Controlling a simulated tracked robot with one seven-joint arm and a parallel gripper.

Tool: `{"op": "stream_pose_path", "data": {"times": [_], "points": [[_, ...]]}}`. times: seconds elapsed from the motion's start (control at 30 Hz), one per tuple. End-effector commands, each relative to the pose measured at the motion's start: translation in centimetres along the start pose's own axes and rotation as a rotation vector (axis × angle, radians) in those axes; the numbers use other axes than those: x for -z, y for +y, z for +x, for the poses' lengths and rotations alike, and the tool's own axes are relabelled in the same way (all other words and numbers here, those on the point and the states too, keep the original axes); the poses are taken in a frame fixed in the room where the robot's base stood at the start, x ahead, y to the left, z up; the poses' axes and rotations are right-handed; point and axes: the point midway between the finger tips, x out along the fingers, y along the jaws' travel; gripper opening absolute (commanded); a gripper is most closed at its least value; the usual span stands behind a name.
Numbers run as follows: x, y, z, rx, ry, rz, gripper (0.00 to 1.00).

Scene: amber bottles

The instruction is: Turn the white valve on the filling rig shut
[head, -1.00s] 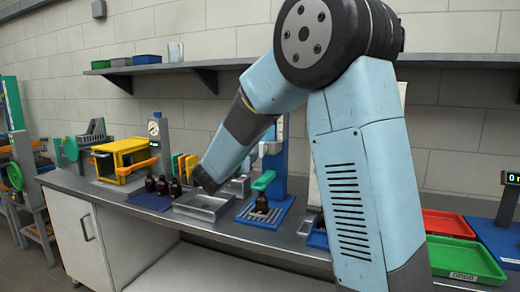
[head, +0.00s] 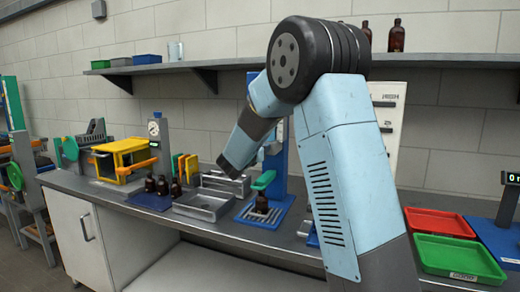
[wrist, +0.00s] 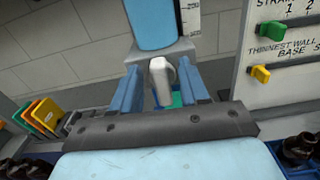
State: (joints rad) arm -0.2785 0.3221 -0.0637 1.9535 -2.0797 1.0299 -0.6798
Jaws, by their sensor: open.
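The filling rig (head: 278,172) is a blue column with a green part (head: 264,180) low on its front. In the wrist view, its white valve (wrist: 160,80) is a pale upright lever under a grey block and a blue cylinder. My gripper (wrist: 160,88) is open, with one blue finger on each side of the valve lever in the picture. Gaps show between lever and fingers, and I cannot tell how deep the lever sits between them. In the head view my fingers are not clear. An amber bottle (head: 262,203) stands on the rig's blue base (head: 250,217).
A metal tray (head: 203,205) and several dark bottles (head: 162,186) are left of the rig. A white panel (wrist: 285,70) with coloured sliders rises at the right. Red (head: 440,222) and green (head: 460,257) trays lie further right. A shelf (head: 200,66) runs above.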

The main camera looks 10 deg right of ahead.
Motion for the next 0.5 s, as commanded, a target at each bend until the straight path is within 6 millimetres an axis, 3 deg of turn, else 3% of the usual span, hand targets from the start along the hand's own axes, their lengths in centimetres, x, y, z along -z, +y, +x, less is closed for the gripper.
{"op": "stream_pose_path", "data": {"times": [0.13,0.5], "points": [[0.01,0.0,-0.02,0.0,0.0,0.0,0.43],[0.01,0.01,-0.05,0.0,0.0,0.0,0.07]]}}
